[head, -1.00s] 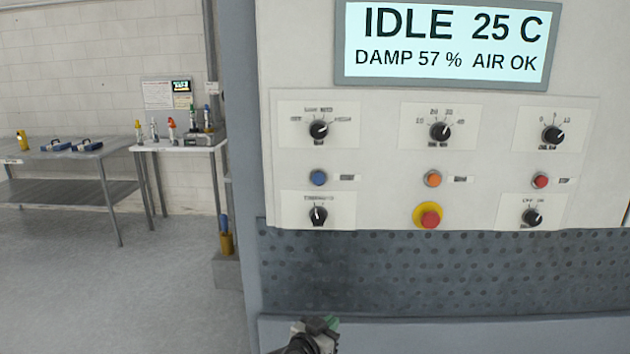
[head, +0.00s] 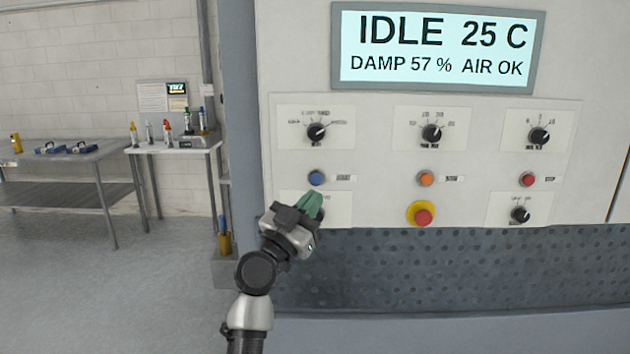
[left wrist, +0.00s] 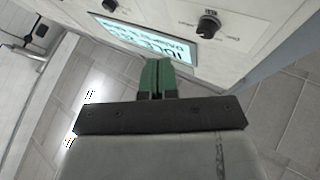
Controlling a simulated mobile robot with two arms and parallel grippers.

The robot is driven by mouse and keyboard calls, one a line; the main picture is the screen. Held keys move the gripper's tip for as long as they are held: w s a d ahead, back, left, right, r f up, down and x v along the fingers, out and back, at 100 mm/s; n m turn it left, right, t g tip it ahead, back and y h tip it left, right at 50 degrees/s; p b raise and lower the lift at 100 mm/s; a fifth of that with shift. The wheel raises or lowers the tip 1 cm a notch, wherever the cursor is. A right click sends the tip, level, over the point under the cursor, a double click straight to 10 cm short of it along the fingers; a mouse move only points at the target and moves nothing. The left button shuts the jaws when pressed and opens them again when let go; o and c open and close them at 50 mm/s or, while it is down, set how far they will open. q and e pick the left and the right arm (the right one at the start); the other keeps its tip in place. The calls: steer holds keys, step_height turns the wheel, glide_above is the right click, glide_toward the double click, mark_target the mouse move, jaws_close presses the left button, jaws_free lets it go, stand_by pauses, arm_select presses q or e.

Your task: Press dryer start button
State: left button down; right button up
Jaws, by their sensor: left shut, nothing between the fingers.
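The dryer panel (head: 375,185) fills the right of the head view. Its display (head: 437,48) reads IDLE 25 C, DAMP 57 %, AIR OK. A blue button (head: 316,178), an orange button (head: 425,179) and a red button (head: 527,180) sit in a row; their labels are too small to read. My left gripper (head: 314,203) is shut and empty, its green fingers just below the blue button, partly covering the lower left knob. In the left wrist view the shut fingers (left wrist: 157,78) show with the display (left wrist: 152,40) beyond them. My right gripper is not in view.
A red emergency-style button on a yellow base (head: 421,214) is right of my gripper. Black knobs, such as the upper left one (head: 316,132), stick out of the panel. A side table with bottles (head: 172,147) and a metal bench (head: 68,190) stand left. The floor there is clear.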

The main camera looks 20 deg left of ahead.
mark_target(313, 184)
arm_select(q)
steer(key=shift+w, duration=0.1)
steer(key=w+a+b, duration=0.2)
steer(key=w+b, duration=0.3)
steer(key=w, duration=0.3)
steer(key=shift+w+a, duration=0.2)
stand_by(0.3)
steer(key=shift+f+b, duration=0.1)
steer(key=shift+b, duration=0.25)
stand_by(1.5)
steer(key=shift+w+a+b, duration=0.1)
steer(key=shift+w+b, duration=0.25)
steer(key=shift+b, duration=0.4)
